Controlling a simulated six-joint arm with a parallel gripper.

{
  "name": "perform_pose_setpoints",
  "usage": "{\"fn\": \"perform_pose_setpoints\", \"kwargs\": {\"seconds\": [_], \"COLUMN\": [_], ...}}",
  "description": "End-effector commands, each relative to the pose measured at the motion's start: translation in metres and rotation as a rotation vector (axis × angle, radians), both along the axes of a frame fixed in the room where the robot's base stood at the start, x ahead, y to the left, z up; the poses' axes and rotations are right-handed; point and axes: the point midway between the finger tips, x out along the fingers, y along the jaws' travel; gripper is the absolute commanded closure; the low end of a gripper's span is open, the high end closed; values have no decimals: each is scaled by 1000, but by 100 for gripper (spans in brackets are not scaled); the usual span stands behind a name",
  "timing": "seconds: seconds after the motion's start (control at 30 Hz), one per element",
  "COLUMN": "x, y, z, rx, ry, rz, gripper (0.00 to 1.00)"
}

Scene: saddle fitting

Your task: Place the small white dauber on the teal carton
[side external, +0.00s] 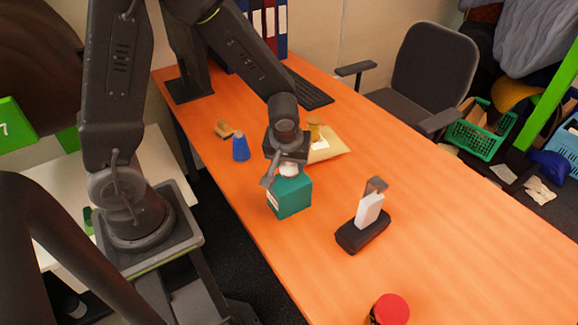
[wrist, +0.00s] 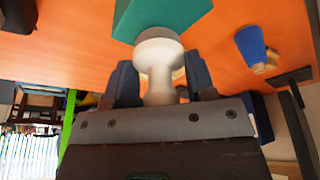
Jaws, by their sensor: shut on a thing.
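The small white dauber (wrist: 159,58) is between the two fingers of my gripper (wrist: 160,85) in the wrist view, and the fingers are shut on it. Its wide round end points toward the teal carton (wrist: 165,12). In the side view the teal carton (side external: 290,197) stands on the orange table, with my gripper (side external: 287,168) right above it. Only a little of the dauber (side external: 289,170) shows there, under the gripper, at the carton's top. I cannot tell whether the dauber touches the carton.
A blue cone-like piece (side external: 241,147) stands left of the carton, near a small tan object (side external: 224,129). A padded tan envelope (side external: 328,146) lies behind. A black holder with a white block (side external: 366,222) stands to the right. A red-lidded jar (side external: 389,309) is at the front.

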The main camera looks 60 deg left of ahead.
Motion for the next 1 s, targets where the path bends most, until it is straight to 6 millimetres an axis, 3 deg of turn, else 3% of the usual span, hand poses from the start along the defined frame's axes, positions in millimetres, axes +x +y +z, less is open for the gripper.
{"fn": "perform_pose_setpoints", "kwargs": {"seconds": [0.17, 0.57, 0.6, 0.83, 1.0], "x": [0, 0, 0, 0, 0], "y": [0, 0, 0, 0, 0], "z": [-20, -25, -24, -24, -24], "rx": [0, 0, 0, 0, 0], "ry": [3, 1, 0, 0, 0], "rz": [-1, -1, 0, 0, 0], "gripper": [72, 72, 46, 24, 24]}}
